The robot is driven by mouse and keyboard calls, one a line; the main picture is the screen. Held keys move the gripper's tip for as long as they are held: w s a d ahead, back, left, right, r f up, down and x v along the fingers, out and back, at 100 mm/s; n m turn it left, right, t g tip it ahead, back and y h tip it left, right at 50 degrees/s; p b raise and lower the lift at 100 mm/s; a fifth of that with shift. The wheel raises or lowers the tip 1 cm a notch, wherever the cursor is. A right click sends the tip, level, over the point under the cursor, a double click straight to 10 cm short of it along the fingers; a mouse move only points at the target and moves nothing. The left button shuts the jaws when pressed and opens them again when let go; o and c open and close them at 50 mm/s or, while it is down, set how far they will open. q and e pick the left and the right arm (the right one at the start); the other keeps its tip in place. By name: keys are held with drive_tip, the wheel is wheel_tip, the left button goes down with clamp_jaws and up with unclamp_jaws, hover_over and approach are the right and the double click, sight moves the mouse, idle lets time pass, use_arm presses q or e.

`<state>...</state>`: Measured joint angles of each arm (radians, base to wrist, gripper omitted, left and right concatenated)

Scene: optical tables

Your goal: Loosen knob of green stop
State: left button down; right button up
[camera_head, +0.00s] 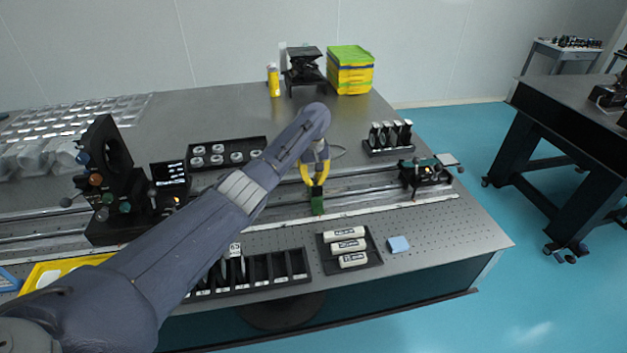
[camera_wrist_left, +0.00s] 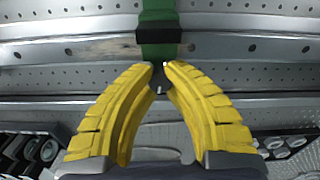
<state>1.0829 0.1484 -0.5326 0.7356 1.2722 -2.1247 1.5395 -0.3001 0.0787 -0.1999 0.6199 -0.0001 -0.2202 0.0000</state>
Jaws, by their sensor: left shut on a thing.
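The green stop (camera_head: 317,205) sits on the long metal rail in the middle of the table. In the left wrist view its green body (camera_wrist_left: 158,15) with a black block below it shows at the top centre. My left gripper (camera_head: 317,181) has yellow fingers and reaches down over the rail at the stop. In the left wrist view the left gripper's fingertips (camera_wrist_left: 158,70) close in on a small dark knob (camera_wrist_left: 158,83) at the stop's near end. The knob is mostly hidden between the tips. My right gripper is not in view.
A black optical mount with a small display (camera_head: 170,173) stands on the rail at left. Another black mount (camera_head: 426,173) is on the rail at right.

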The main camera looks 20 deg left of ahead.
use_arm(q)
drive_tip(key=m, duration=0.5)
drive_tip(key=shift+r, duration=0.1)
drive_tip(key=m, duration=0.5)
drive_tip(key=shift+m, duration=0.4)
drive_tip(key=m, duration=1)
drive_tip(key=shift+m, duration=0.5)
drive_tip(key=c, duration=1.2)
unclamp_jaws()
